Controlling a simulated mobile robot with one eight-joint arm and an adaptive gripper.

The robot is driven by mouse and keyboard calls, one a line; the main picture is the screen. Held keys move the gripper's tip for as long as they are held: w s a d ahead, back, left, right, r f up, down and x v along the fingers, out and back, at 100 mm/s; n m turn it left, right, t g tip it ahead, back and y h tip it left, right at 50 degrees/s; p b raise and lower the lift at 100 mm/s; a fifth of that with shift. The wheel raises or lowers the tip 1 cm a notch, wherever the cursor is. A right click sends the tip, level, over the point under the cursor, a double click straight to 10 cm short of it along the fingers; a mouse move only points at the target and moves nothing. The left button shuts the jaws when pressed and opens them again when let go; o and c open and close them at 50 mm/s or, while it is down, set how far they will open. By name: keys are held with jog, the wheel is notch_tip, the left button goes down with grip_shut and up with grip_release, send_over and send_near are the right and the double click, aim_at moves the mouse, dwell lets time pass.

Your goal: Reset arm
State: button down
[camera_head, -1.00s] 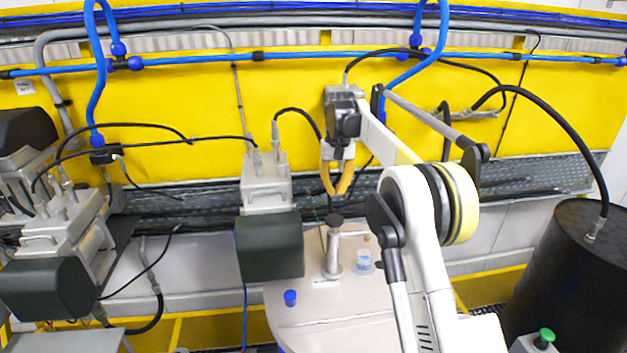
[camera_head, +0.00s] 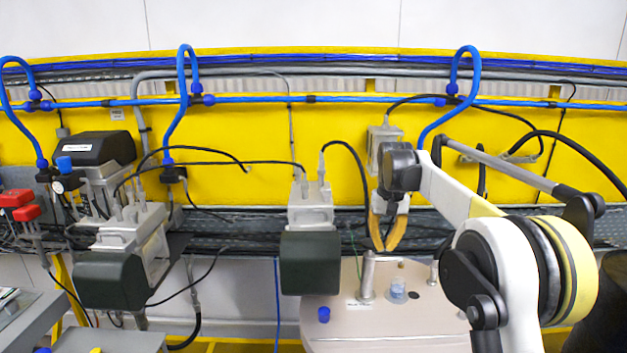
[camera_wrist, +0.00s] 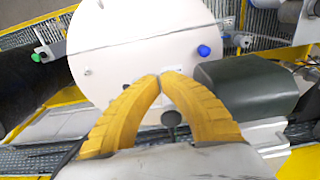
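My gripper (camera_head: 385,248) has two curved yellow fingers and hangs from my arm over the far part of the pale drum top. In the wrist view the fingertips (camera_wrist: 161,76) meet, with nothing seen held between them. The drum lid (camera_head: 420,325) carries a grey metal post (camera_head: 367,277), a small clear cup with blue in it (camera_head: 398,290) and a blue cap (camera_head: 324,314). In the wrist view the blue cap (camera_wrist: 204,51) shows to the right of the fingertips, and a dark round knob (camera_wrist: 171,118) shows between the fingers.
A grey motor unit with a dark green cover (camera_head: 310,263) stands left of the gripper. Another such unit (camera_head: 110,279) is further left. A yellow wall (camera_head: 240,140) with blue hoses runs behind. A black drum (camera_head: 603,290) is at the right, partly behind my arm.

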jog(key=s+f+t+b, duration=0.2)
jog(key=s+f+b, duration=0.5)
jog(key=s+b, duration=0.4)
jog(key=s+f+t+b, duration=0.2)
jog(key=s+f+b, duration=0.4)
jog(key=s+b, duration=0.5)
jog(key=s+f+t+b, duration=0.1)
jog(key=s+f+b, duration=0.5)
jog(key=s+f, duration=0.3)
jog(key=s+f+t+b, duration=0.1)
jog(key=s+f+b, duration=0.4)
jog(key=s+f, duration=0.4)
notch_tip(320, 180, down, 5)
jog(key=shift+f+b, duration=0.1)
jog(key=shift+b, duration=0.25)
